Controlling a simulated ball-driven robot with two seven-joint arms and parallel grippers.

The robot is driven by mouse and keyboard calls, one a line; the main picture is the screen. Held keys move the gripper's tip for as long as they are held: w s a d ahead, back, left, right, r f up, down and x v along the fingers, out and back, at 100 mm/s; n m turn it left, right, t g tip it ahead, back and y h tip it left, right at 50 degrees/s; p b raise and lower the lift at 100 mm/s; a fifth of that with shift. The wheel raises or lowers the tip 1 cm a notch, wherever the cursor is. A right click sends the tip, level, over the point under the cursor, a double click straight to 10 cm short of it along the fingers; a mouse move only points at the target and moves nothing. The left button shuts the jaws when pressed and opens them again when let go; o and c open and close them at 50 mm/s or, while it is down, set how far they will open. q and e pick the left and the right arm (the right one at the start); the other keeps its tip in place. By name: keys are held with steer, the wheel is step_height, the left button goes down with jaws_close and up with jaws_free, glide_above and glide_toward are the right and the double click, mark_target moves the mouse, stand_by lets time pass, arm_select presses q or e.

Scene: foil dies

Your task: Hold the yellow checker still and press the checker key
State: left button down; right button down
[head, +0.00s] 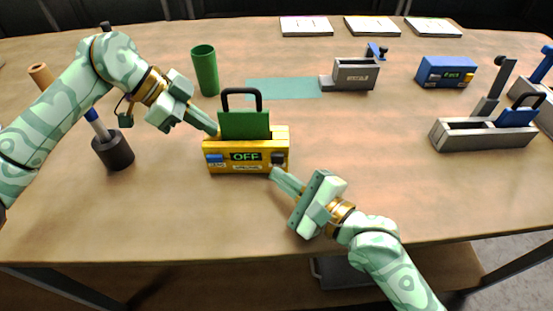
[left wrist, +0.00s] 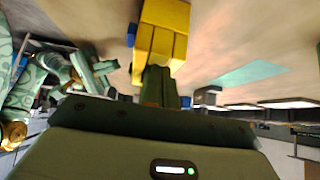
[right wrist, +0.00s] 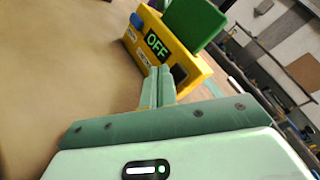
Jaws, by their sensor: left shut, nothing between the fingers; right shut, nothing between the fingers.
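The yellow checker (head: 226,168) stands upright on the table, its display (head: 246,156) reading OFF. A green plate with a black handle (head: 243,124) sits in its top. A blue button (head: 215,160) is at the left of its front, a dark key (head: 278,158) at the right. My left gripper (head: 214,131) is shut and empty, its tips at the checker's upper left end; contact is unclear, also in the left wrist view, where the checker (left wrist: 165,35) lies just past the fingers. My right gripper (head: 274,172) is shut and empty, its tips just below and in front of the dark key (right wrist: 179,73).
A green cup (head: 204,70) stands behind the checker, and a dark round-based stand (head: 113,152) at left. A grey fixture (head: 355,75), a blue box (head: 445,72) and a grey lever press (head: 483,136) are at right. Table is clear front right.

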arm_select(q)
steer(key=shift+f, duration=0.3)
arm_select(e)
steer(key=shift+s+a, duration=0.2)
steer(key=shift+s, duration=2.8)
